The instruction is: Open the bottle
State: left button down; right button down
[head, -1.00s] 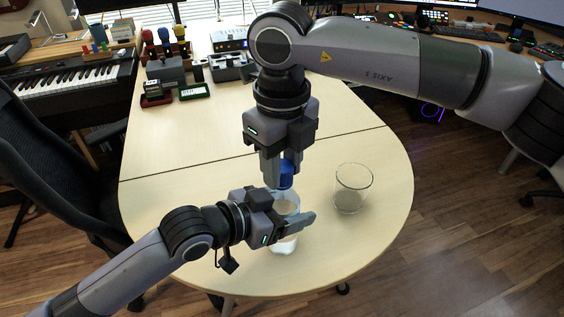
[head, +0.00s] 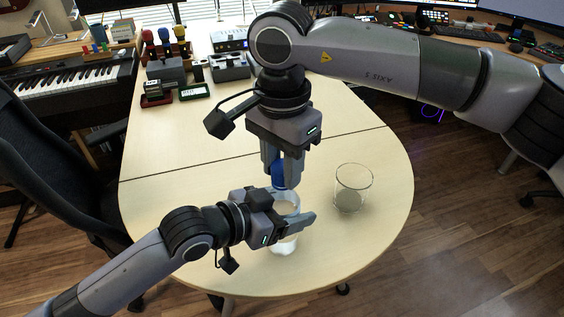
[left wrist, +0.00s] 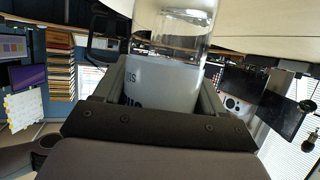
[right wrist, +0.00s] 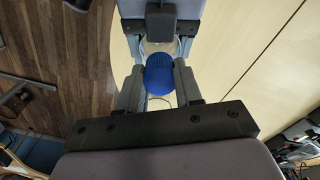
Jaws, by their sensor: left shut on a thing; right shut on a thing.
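The bottle (head: 284,243) is clear with a blue cap (head: 279,174) and stands upright near the front of the table. My left gripper (head: 292,217) is shut around the bottle's body from the side; in the left wrist view the bottle (left wrist: 163,85), with a pale label, sits between its fingers. My right gripper (head: 283,180) points down from above and is shut on the blue cap; in the right wrist view the cap (right wrist: 159,75) sits between its fingertips. The cap is at the bottle's top; I cannot tell whether it is loose.
An empty clear glass (head: 351,190) stands on the table (head: 215,215) to the right of the bottle. Small boxes and devices (head: 180,90) stand at the back left. A dark chair (head: 60,190) is at the left. The table's left and right front areas are clear.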

aim_at(282, 166)
jog(key=n, duration=1.2)
jog(key=shift+r, duration=0.15)
jog(key=shift+r, duration=1)
jog(key=shift+r, duration=2)
pick_arm(q)
grip_release()
